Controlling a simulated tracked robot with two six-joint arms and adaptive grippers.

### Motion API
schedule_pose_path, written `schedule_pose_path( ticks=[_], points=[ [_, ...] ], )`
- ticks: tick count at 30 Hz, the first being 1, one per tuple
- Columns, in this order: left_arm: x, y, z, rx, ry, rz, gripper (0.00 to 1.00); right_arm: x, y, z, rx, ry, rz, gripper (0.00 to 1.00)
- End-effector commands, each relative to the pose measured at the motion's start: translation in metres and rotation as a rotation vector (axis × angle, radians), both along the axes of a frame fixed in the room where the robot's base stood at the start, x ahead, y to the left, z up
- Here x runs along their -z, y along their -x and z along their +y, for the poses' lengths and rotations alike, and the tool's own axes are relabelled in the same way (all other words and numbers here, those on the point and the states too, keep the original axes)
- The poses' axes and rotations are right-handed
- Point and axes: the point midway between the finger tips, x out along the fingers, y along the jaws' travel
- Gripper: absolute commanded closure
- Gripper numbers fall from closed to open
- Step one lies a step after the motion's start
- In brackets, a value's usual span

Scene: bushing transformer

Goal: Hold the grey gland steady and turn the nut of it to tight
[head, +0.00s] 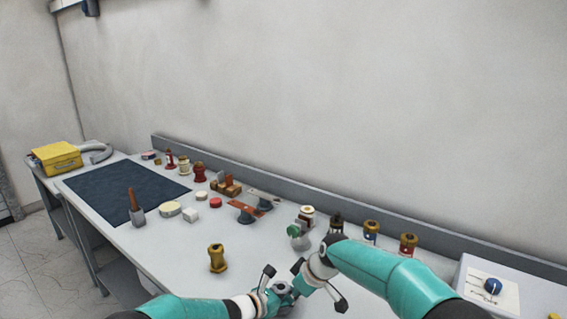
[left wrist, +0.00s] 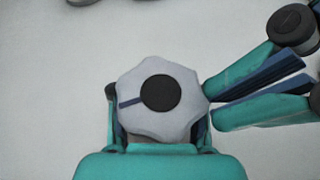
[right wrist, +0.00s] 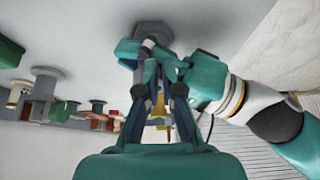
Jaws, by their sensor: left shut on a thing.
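In the left wrist view the grey gland (left wrist: 185,82) shows end-on. It has a pale lobed nut face with a round black centre and a dark blue mark pointing left. My left gripper (left wrist: 158,132) is shut on the gland, a finger on each side. My right gripper (left wrist: 211,104) comes in from the right, its fingertips close beside the nut's right edge; I cannot tell whether they touch it. In the head view my right gripper (head: 302,286) and left gripper meet low in the middle and hide most of the gland. The right wrist view shows both grippers close together.
A gold spool-shaped part (head: 217,258) stands on the bench left of my grippers. Farther back are a dark mat (head: 120,190), a yellow box (head: 57,157) and several small parts.

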Motion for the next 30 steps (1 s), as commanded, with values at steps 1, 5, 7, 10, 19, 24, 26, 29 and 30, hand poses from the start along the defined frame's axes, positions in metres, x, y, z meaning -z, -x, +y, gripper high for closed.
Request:
schedule_pose_path(
  ticks=[1, 5, 7, 10, 19, 24, 26, 29, 30],
  points=[
    [-0.0007, 0.0023, -0.0053, 0.012, 0.000, -0.003, 1.00, -0.0010, 0.0012, 0.0057, -0.004, -0.005, -0.002, 1.00],
    [-0.0006, 0.0025, -0.0059, 0.012, 0.001, -0.002, 1.00, -0.0011, 0.0021, 0.0075, -0.005, -0.005, -0.001, 1.00],
    [-0.0005, 0.0027, -0.0062, 0.014, 0.000, -0.003, 1.00, -0.0012, 0.0023, 0.0080, -0.005, -0.006, -0.002, 1.00],
    [-0.0004, 0.0029, -0.0063, 0.014, 0.000, -0.003, 1.00, -0.0011, 0.0025, 0.0084, -0.005, -0.006, -0.002, 1.00],
    [0.0001, 0.0032, -0.0066, 0.015, 0.000, -0.002, 1.00, -0.0011, 0.0025, 0.0084, -0.005, -0.007, -0.002, 1.00],
    [0.0002, 0.0032, -0.0066, 0.015, 0.000, -0.002, 1.00, -0.0012, 0.0059, 0.0058, -0.005, -0.007, -0.002, 1.00],
    [0.0002, 0.0032, -0.0064, 0.015, 0.000, -0.002, 1.00, -0.0013, 0.0072, 0.0046, -0.004, -0.006, -0.003, 1.00],
    [0.0002, 0.0028, -0.0056, 0.012, 0.000, -0.002, 1.00, -0.0011, 0.0085, 0.0027, -0.004, -0.006, -0.002, 1.00],
    [0.0002, 0.0025, -0.0052, 0.011, 0.000, -0.001, 1.00, -0.0014, 0.0085, 0.0023, -0.004, -0.005, -0.003, 1.00]
  ],
)
